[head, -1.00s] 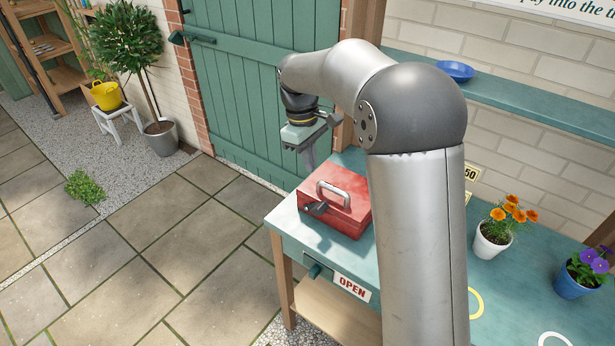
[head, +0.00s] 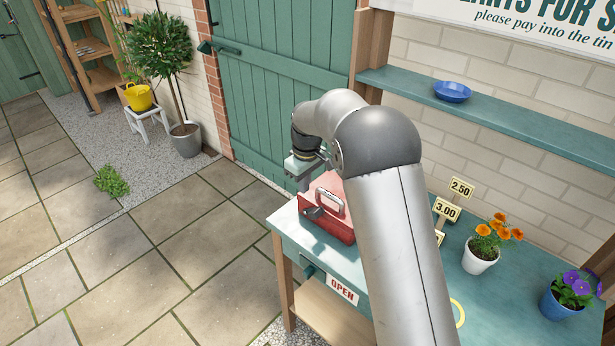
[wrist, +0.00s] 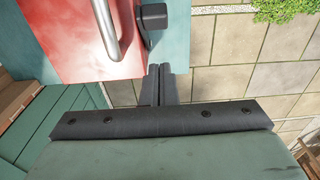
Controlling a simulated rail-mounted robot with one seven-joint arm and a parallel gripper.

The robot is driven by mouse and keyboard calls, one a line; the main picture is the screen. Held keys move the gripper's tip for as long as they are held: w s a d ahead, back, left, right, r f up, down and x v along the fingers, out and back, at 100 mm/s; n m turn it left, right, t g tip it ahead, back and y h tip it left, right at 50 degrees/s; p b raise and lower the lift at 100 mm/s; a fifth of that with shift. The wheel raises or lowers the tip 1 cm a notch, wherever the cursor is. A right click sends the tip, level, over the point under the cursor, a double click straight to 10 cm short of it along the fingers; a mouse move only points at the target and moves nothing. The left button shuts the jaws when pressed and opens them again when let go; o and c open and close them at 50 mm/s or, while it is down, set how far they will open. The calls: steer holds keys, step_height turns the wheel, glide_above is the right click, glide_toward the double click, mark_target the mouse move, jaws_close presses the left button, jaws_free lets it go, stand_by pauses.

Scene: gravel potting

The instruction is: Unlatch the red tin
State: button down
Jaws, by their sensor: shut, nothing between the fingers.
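The red tin (head: 333,222) stands closed on the left end of the teal table (head: 302,262). A grey handle (head: 330,199) is on its lid, and a dark latch (head: 314,212) is on its front. In the wrist view the red tin (wrist: 75,45) fills the upper left, with its handle (wrist: 105,28) and the dark latch (wrist: 152,17) at its edge. My gripper (wrist: 160,70) is shut and empty, its fingertips just short of the latch in that view. In the head view my gripper (head: 304,184) is at the tin's left side; whether it touches the tin I cannot tell.
An orange-flowered white pot (head: 480,255) and a purple-flowered blue pot (head: 562,302) stand on the table's right. Price signs (head: 447,208) stand behind my arm. A blue dish (head: 452,91) sits on the shelf above. Open paving lies left of the table.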

mark_target(311, 202)
steer(key=f+b, duration=0.1)
steer(key=s+d+f+b, duration=0.1)
steer(key=f, duration=0.1)
steer(key=d+f, duration=0.1)
steer(key=f, duration=0.1)
steer(key=shift+s+b, duration=0.3)
steer(key=shift+b, duration=0.1)
steer(key=shift+f, duration=0.15)
